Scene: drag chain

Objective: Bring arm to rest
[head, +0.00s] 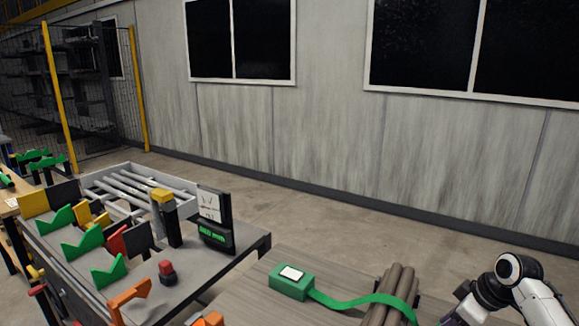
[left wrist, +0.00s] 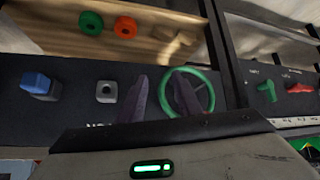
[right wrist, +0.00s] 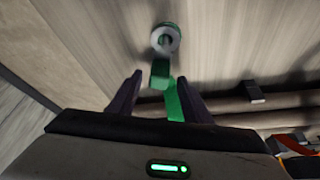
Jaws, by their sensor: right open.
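My right arm (head: 515,285) comes into the head view at the lower right, beside a bundle of brown rods (head: 390,295); its fingertips are not clear there. In the right wrist view my right gripper (right wrist: 160,78) is open. A green strap (right wrist: 173,100) shows between its fingers, and I cannot tell whether they touch it. The strap leads towards a grey-and-green ring (right wrist: 165,40). My left gripper (left wrist: 160,77) shows in the left wrist view, open with no object held, in front of a dark panel with a green handwheel (left wrist: 205,92). The left gripper is outside the head view.
A green box (head: 291,281) with a strap lies on the wooden table (head: 255,305). The left panel also bears a blue knob (left wrist: 40,86).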

